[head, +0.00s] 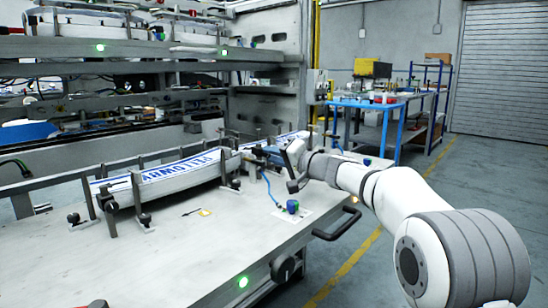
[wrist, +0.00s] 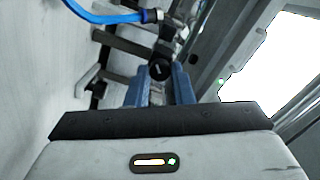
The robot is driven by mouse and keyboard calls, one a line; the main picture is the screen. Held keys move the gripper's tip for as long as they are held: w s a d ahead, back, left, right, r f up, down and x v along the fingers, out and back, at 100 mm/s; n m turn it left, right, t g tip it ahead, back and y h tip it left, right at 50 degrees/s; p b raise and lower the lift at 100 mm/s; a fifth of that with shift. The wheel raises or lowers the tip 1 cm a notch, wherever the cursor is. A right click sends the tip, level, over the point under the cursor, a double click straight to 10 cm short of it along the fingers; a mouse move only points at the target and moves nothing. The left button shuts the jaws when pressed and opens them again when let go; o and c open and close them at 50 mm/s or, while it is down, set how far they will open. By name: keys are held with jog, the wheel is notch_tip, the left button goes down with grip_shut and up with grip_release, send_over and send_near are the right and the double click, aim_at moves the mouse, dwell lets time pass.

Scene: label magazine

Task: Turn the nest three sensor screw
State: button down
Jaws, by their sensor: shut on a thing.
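In the wrist view, the two blue fingers of my gripper (wrist: 160,80) are closed around a black round-headed screw (wrist: 160,68). The screw head shows between the fingertips. In the head view, my gripper (head: 270,151) reaches in from the right to the far right end of the label magazine. The screw is too small and too covered by the gripper to make out there. A long stack of white labels with blue lettering (head: 180,172) lies in the magazine between dark upright posts, left of my gripper.
A blue hose (head: 268,186) runs beside my gripper to a blue-green fitting (head: 292,206) on the bench; a blue hose also shows in the wrist view (wrist: 105,17). Black clamp knobs (head: 74,219) stand along the magazine. The bench front (head: 170,270) is mostly clear.

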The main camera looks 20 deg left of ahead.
jog(key=shift+n, duration=1.7)
jog(key=c, duration=1.5)
grip_release()
jog(key=shift+c, duration=0.2)
jog(key=shift+d, duration=0.1)
jog(key=p+v, duration=0.1)
jog(key=v, duration=0.6)
jog(key=shift+s+d, duration=0.15)
jog(key=shift+d, duration=0.2)
